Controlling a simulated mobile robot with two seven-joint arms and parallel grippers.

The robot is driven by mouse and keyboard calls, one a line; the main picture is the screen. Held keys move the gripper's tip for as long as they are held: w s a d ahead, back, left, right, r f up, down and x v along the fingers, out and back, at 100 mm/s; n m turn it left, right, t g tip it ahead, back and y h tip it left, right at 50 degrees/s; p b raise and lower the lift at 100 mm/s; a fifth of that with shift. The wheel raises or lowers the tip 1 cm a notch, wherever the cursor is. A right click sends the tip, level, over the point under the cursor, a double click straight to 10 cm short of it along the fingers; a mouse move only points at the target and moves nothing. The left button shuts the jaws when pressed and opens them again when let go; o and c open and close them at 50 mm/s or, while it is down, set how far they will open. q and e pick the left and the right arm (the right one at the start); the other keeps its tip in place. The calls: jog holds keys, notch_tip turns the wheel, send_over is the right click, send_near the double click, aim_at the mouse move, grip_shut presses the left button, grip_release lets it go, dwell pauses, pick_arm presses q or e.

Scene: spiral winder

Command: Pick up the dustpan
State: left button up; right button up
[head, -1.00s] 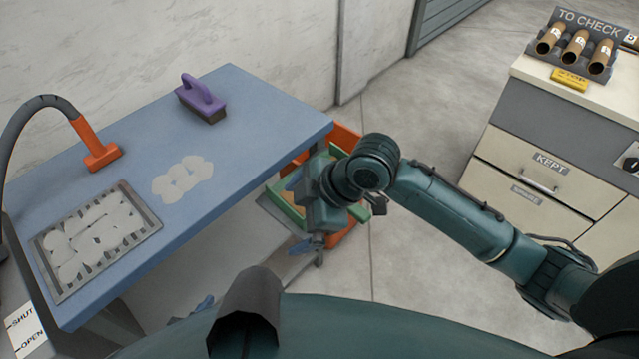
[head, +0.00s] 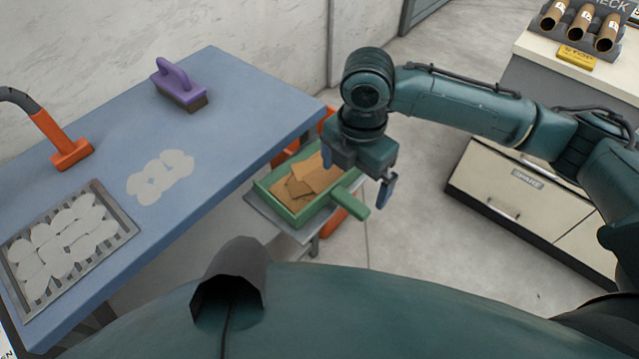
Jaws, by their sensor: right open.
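The green dustpan (head: 263,185) lies on a low shelf beside the right end of the blue table. Several brown cardboard-like pieces (head: 308,179) lie in it. Its short, thick handle (head: 352,204) points toward the lower right. My right gripper (head: 357,177) is open and empty, pointing down over the handle side of the dustpan. One blue finger shows on each side, and the gripper covers part of the pan's far right edge. I cannot tell its exact height above the handle. My left gripper is not in view.
The blue table (head: 225,125) holds a purple-handled brush (head: 180,84), an orange nozzle (head: 70,152) and a grey grate (head: 60,250) with pale patches. An orange thing (head: 333,221) is partly hidden under the shelf (head: 258,204). A drawer cabinet (head: 500,185) stands at right; floor between is clear.

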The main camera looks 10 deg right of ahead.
aim_at(349, 199)
notch_tip(349, 199, down, 6)
jog(key=shift+a+r, duration=0.1)
jog(key=shift+a, duration=0.05)
jog(key=shift+c, duration=0.6)
jog(key=shift+w, duration=0.1)
jog(key=c, duration=0.8)
jog(key=shift+c, duration=0.2)
notch_tip(349, 199, up, 10)
jog(key=shift+p, duration=0.3)
